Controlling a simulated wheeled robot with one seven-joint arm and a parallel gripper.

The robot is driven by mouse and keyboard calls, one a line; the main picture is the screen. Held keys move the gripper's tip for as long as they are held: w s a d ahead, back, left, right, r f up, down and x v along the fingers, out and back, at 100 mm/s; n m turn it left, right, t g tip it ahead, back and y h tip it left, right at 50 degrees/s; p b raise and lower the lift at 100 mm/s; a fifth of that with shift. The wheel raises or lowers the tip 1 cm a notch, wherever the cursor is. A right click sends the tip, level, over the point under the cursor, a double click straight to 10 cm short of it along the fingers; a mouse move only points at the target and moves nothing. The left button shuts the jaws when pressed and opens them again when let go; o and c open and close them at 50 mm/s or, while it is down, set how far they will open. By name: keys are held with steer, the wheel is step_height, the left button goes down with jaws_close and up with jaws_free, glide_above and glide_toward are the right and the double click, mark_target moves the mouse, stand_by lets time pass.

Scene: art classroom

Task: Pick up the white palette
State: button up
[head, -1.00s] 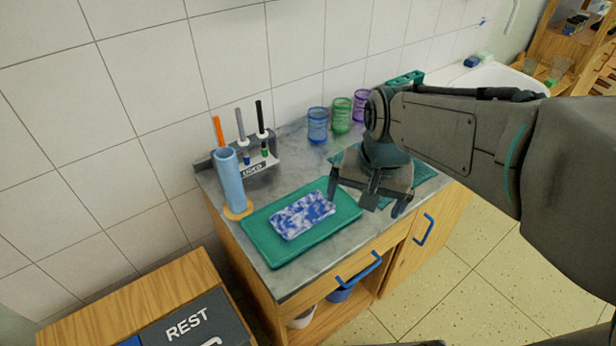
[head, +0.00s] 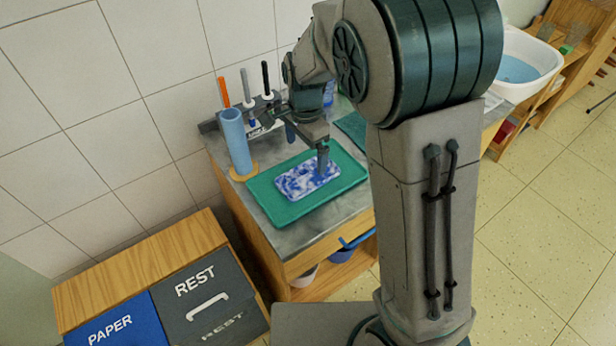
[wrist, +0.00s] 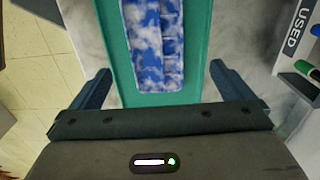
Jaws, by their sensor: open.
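A flat slab mottled blue and white (head: 308,178) lies on a green tray (head: 268,203) on the counter; it is the only palette-like thing I see, and no plain white one shows. In the wrist view the slab (wrist: 155,45) lies lengthwise between the finger lines, with green tray (wrist: 118,60) on both sides. My gripper (head: 306,148) is open and empty above the back part of the tray. In the wrist view my gripper (wrist: 160,72) has its fingers wide apart, one to each side of slab and tray. One finger overlaps the slab's back edge in the head view.
A blue cylinder (head: 236,142) stands on a round base left of the tray, before a marker holder (head: 262,108). The tiled wall is close behind. My arm hides the counter's right part. Bins marked PAPER (head: 115,322) and REST (head: 207,295) stand front left.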

mark_target(308, 178)
steer(key=f, duration=0.7)
steer(key=shift+s+d+f, duration=0.2)
steer(key=shift+d+f, duration=0.05)
steer(key=shift+f, duration=0.15)
steer(key=c, duration=1.1)
